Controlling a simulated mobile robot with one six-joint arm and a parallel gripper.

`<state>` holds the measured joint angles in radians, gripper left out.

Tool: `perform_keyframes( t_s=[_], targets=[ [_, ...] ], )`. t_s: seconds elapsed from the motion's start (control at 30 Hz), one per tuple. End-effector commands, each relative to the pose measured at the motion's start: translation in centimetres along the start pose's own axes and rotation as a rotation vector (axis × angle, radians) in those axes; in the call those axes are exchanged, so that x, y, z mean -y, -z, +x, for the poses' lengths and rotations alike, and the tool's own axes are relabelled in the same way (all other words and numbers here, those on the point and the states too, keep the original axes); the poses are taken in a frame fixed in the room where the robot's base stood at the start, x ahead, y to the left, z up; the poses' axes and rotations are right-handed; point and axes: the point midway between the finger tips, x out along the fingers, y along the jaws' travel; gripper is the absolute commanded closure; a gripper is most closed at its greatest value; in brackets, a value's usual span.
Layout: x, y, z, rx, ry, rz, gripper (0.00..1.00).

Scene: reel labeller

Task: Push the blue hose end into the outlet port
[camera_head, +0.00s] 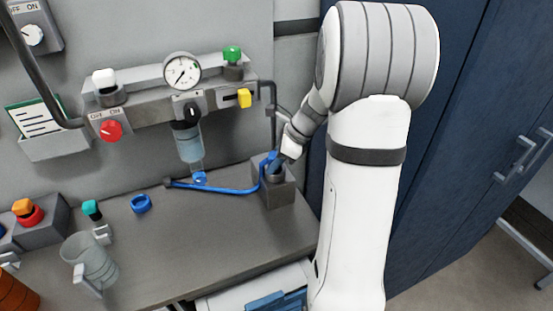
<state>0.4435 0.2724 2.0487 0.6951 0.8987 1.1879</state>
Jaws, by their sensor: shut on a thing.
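The blue hose (222,189) lies along the back of the grey bench. It runs right from a dark fitting at its left end, then curves up beside a grey block (277,194). My gripper (276,160) is at the top of this block, pointing down and left. It is shut on the blue hose end, which is mostly hidden by the fingers. A round grey socket shows in the block's top just below the fingers. I cannot tell whether the hose end is inside it, or for certain which opening is the outlet port.
A wall manifold (150,113) with a gauge (182,72), coloured knobs and a clear filter bowl (190,150) is behind. Bare bench (190,250) lies in front; a dark blue cabinet (450,150) is right.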

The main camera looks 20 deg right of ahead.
Motion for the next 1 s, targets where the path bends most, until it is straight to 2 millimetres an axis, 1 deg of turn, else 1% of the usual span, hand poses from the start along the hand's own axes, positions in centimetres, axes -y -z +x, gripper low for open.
perform_keyframes(
  t_s=[0.03,0.17,0.2,0.43,0.5,0.57,0.8,0.9,1.0],
  targets=[
    [-0.2,0.2,0.3,-0.002,-0.007,0.003,0.89],
    [-0.2,0.3,0.4,-0.003,-0.008,0.004,0.89],
    [-0.2,0.3,0.4,-0.003,-0.009,0.004,0.61],
    [-0.3,0.4,0.4,-0.004,-0.010,0.004,0.43],
    [-0.2,0.4,0.1,-0.004,-0.009,0.004,0.43],
    [-0.2,0.4,-0.5,-0.003,-0.007,0.004,0.38],
    [-0.1,0.2,-4.8,-0.001,0.001,0.002,0.38],
    [-0.2,0.1,-6.3,0.000,0.001,0.002,0.38],
    [-0.2,0.1,-7.3,0.000,0.001,0.000,0.38]
  ],
)
